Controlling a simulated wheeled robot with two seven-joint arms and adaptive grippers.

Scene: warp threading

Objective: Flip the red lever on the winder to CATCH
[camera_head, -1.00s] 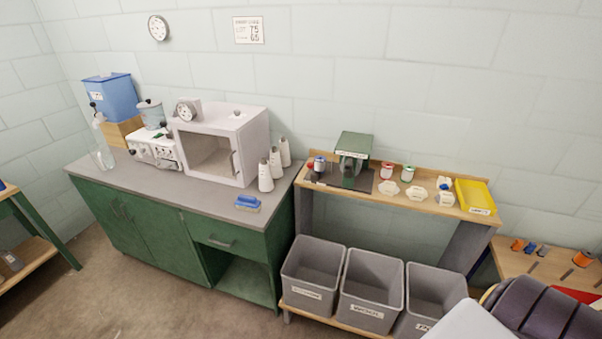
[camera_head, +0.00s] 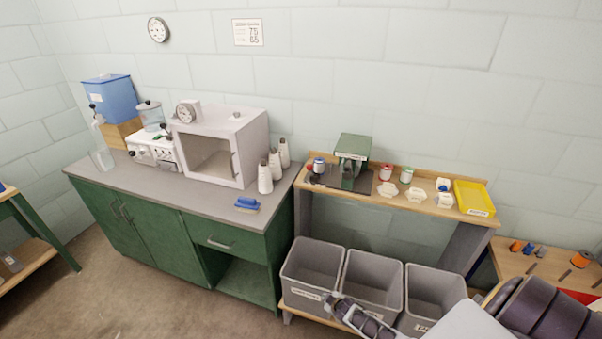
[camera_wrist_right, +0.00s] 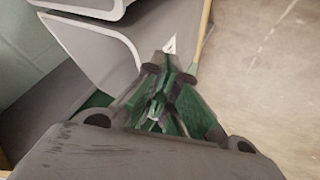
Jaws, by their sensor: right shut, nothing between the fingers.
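A green machine (camera_head: 353,147), which looks like the winder, stands on the wooden shelf at the back, right of centre in the head view. I cannot make out a red lever or its position at this size. My right gripper (camera_head: 332,299) shows at the bottom of the head view, in front of the grey bins, below and well apart from the green machine. In the right wrist view its fingers (camera_wrist_right: 163,84) are together and empty, beside a grey bin. My left gripper is not in view.
Spools, small white pieces (camera_head: 415,195) and a yellow tray (camera_head: 474,197) occupy the shelf right of the machine. Grey bins (camera_head: 314,268) stand below it. A green cabinet (camera_head: 160,226) with a white box-shaped machine (camera_head: 222,146) stands left. The floor in front is clear.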

